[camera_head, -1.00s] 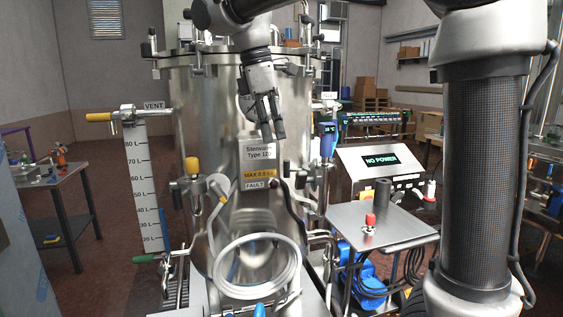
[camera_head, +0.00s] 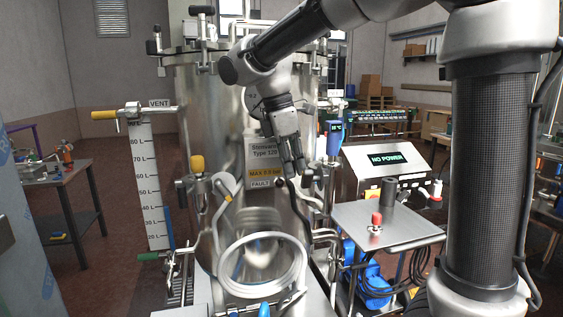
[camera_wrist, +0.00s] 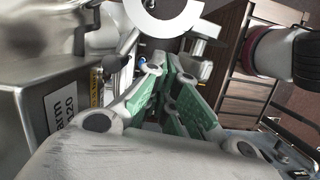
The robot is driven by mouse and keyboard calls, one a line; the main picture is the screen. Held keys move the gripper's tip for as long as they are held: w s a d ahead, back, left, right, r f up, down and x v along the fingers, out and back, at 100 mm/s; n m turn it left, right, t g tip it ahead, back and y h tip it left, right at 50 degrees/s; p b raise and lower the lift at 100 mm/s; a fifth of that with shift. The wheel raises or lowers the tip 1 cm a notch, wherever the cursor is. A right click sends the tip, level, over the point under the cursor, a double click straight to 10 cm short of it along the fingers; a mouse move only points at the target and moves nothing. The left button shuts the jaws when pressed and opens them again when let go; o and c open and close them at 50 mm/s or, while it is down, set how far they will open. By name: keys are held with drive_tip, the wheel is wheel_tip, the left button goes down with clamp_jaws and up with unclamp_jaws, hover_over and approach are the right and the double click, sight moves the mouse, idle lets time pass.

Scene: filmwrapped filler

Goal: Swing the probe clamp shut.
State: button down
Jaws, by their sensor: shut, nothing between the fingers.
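My gripper (camera_head: 292,168) is shut and empty, pointing down in front of the right side of the steel tank (camera_head: 215,120). In the wrist view its green-padded fingers (camera_wrist: 163,70) are drawn together. A blue probe head with a small display (camera_head: 333,138) stands just right of the gripper. Metal fittings (camera_head: 308,176) sit on the tank's side close to the fingertips. In the wrist view a pale C-shaped ring (camera_wrist: 160,22) with a metal stub lies just beyond the fingertips; it may be the probe clamp, but I cannot tell for sure. No contact is clear.
A labelled plate box (camera_head: 259,158) is on the tank just left of my gripper. A steel side table (camera_head: 385,232) with a red button and a "NO POWER" console (camera_head: 388,160) stand to the right.

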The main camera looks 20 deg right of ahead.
drive_tip(key=shift+d, duration=0.25)
drive_tip(key=shift+s, duration=0.1)
drive_tip(key=shift+s+d+n, duration=0.15)
drive_tip(key=shift+d+n, duration=0.05)
drive_tip(key=shift+n, duration=0.1)
